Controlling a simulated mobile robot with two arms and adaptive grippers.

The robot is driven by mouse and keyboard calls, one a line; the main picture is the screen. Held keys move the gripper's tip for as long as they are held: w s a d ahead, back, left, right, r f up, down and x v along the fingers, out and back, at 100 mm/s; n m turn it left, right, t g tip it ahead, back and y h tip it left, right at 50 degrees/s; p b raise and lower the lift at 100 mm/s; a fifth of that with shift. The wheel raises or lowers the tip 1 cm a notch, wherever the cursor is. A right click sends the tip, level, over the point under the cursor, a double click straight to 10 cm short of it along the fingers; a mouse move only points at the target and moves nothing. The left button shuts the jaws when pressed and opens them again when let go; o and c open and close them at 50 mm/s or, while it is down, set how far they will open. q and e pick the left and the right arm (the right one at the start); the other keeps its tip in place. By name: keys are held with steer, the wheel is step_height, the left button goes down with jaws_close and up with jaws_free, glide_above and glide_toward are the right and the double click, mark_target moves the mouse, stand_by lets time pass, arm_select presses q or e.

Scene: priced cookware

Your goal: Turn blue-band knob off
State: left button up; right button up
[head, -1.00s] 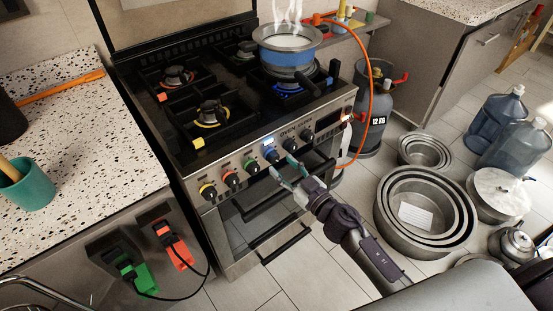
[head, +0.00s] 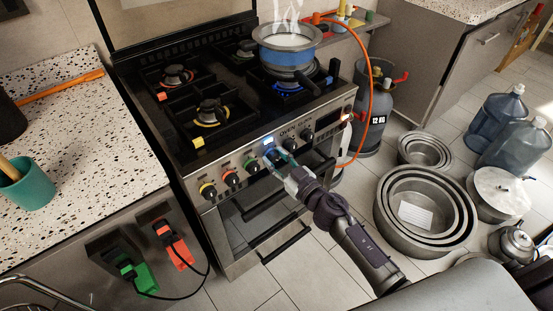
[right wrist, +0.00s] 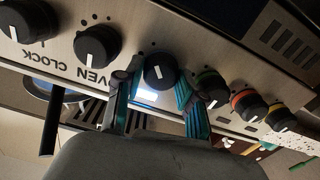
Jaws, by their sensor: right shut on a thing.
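The blue-band knob (head: 269,152) is on the stove's front panel, with a blue-white glow beside it. In the right wrist view the black knob (right wrist: 160,68) sits between my fingertips, and its band is mostly hidden. My right gripper (head: 279,158) is shut on this knob; its teal fingers also show in the right wrist view (right wrist: 153,95). A blue flame (head: 288,86) burns under a steaming metal pot (head: 287,58) with a blue band, on the front right burner. My left gripper is not in view.
Green (head: 251,166), red (head: 231,179) and yellow (head: 208,191) banded knobs lie left of the held knob. Oven and clock knobs (right wrist: 97,45) are on its other side. An oven handle (head: 286,243) runs below. Nested pots (head: 425,212) stand on the floor at right.

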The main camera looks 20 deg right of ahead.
steer(key=shift+n, duration=0.4)
steer(key=n, duration=0.5)
steer(key=shift+n, duration=0.3)
steer(key=n, duration=0.3)
steer(key=shift+a+f+n+b, duration=0.1)
steer(key=shift+n+b, duration=0.2)
steer(key=shift+b, duration=0.05)
steer(key=n, duration=0.3)
steer(key=shift+f+n+b, duration=0.1)
steer(key=shift+n+b, duration=0.2)
steer(key=shift+b, duration=0.05)
steer(key=n+b, duration=0.1)
steer(key=n, duration=0.6)
steer(key=shift+f, duration=0.1)
steer(key=n+b, duration=0.1)
steer(key=n, duration=0.2)
steer(key=shift+n, duration=2.2)
steer(key=shift+f, duration=0.1)
